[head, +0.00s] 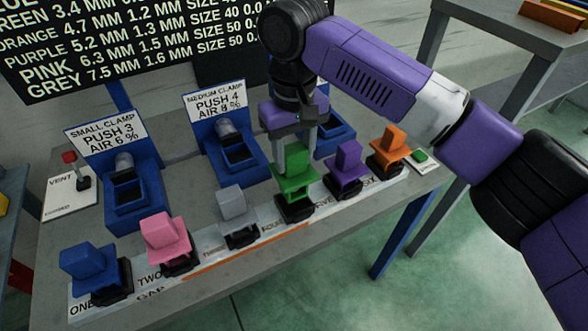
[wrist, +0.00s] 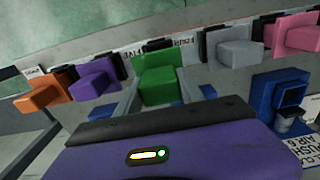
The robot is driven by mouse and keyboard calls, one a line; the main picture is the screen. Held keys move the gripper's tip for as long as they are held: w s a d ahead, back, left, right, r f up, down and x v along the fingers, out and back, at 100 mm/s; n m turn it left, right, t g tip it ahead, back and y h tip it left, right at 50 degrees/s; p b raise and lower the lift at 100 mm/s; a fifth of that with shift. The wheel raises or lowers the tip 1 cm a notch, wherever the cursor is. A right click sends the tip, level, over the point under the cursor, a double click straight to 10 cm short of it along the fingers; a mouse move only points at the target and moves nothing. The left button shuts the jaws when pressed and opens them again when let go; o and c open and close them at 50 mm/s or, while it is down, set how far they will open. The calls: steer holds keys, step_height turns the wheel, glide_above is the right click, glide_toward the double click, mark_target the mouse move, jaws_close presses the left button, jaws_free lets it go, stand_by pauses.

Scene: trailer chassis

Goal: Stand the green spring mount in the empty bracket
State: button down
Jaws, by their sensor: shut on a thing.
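The green spring mount (head: 293,178) is a green block with a wider lower part, in the row of coloured blocks on the front strip of the bench, between the grey and purple ones. My gripper (head: 294,157) comes down on it from above and is shut on its upper part. In the wrist view the green spring mount (wrist: 158,80) shows between the two pale fingers. A dark bracket shows under it; whether it rests fully on that is hard to tell. I cannot make out an empty bracket in the row.
Blue (head: 88,262), pink (head: 166,238), grey (head: 234,209), purple (head: 347,162) and orange (head: 389,143) blocks flank it closely. Behind stand blue clamps, small (head: 133,195) and medium (head: 236,152), and a third partly hidden by my arm. A vent lever (head: 77,172) is at left.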

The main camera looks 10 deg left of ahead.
mark_target(294, 172)
steer(key=shift+f, duration=2.45)
steer(key=c, duration=0.7)
jaws_free()
steer(key=shift+f, duration=0.15)
step_height(294, 172, up, 12)
steer(key=shift+r+b, duration=0.15)
steer(key=shift+b, duration=0.35)
